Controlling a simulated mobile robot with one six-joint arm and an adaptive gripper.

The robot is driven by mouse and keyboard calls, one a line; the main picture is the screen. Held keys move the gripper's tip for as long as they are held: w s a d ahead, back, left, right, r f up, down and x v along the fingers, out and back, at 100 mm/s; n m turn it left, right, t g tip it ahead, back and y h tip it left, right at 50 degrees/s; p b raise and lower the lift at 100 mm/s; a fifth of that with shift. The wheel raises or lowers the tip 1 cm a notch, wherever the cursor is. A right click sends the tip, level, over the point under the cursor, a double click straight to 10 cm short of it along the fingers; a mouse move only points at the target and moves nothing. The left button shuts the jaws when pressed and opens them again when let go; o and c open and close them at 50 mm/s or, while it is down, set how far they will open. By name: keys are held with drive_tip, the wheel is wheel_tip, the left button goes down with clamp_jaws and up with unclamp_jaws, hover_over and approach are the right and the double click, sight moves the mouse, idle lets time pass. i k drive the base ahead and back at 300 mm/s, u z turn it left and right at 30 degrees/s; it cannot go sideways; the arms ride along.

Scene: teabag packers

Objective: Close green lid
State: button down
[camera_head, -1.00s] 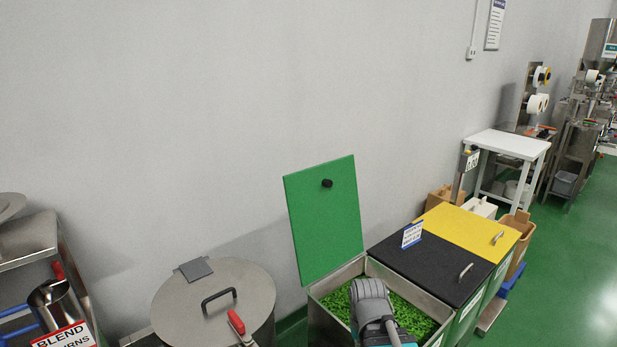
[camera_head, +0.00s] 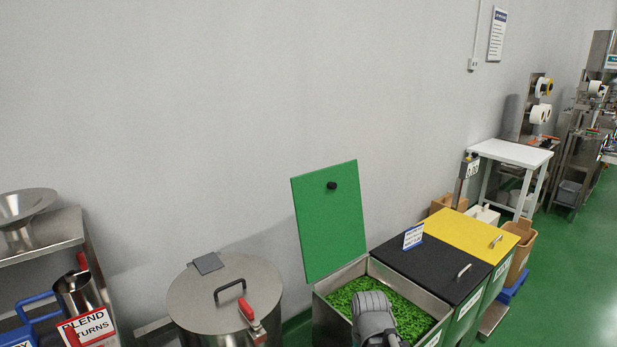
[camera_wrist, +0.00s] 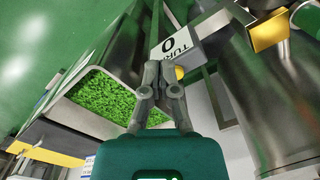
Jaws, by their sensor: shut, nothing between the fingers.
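The green lid (camera_head: 328,220) stands open, raised nearly upright at the back of its steel bin (camera_head: 345,273), with a black knob on its face. The bin is full of bright green leaf (camera_head: 402,312); this also shows at the left of the wrist view (camera_wrist: 100,102). In the head view my grey arm part covers the front of the bin, and my fingertips cannot be made out there. In the wrist view my gripper (camera_wrist: 161,66) is shut and empty, to the right of the leaf-filled bin. I cannot make out the lid in the wrist view.
Black (camera_head: 425,268) and yellow (camera_head: 470,237) lids lie closed on bins to the right. A steel drum (camera_head: 190,300) with a handled cover and red clamp stands left. A steel shelf (camera_head: 45,245) with a funnel is farther left. Green floor (camera_head: 590,270) is open at right.

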sight(328, 204)
drive_tip(key=u, duration=0.1)
drive_tip(key=i, duration=0.95)
drive_tip(key=z, duration=0.05)
